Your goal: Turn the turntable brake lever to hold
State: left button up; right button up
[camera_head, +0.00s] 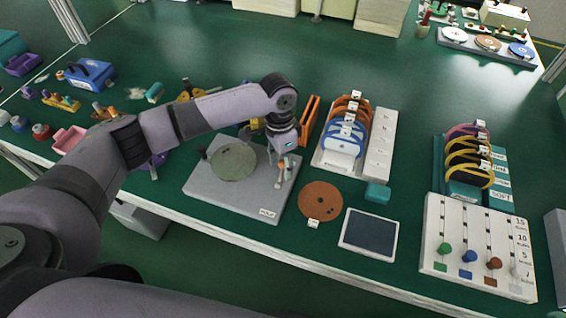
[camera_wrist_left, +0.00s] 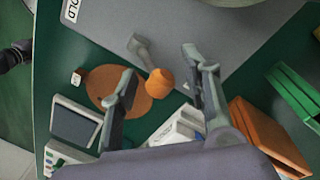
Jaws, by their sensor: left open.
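The turntable (camera_head: 232,162) is a grey-green disc on a grey base plate (camera_head: 213,192) near the front edge of the bench. A label ending in "OLD" (camera_wrist_left: 71,10) is on the plate, at the top left of the left wrist view. The brake lever (camera_wrist_left: 140,45) has a grey arm and an orange knob (camera_wrist_left: 160,83). My left gripper (camera_wrist_left: 163,84) is open, with the knob showing between its two fingers. I cannot tell whether either finger touches it. In the head view my left gripper (camera_head: 284,158) hangs over the plate's right side. My right gripper is not in view.
A brown disc (camera_head: 320,201) and a dark-screened tablet (camera_head: 369,234) lie right of the plate. Behind are an orange holder (camera_head: 308,122) and a white rack (camera_head: 327,158) with orange and blue rings. A white slider board (camera_head: 477,247) stands farther right.

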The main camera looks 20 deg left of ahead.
pick_arm(q)
jog(key=shift+f, duration=0.15)
jog(key=shift+c, duration=0.3)
grip_shut()
dwell(0.6)
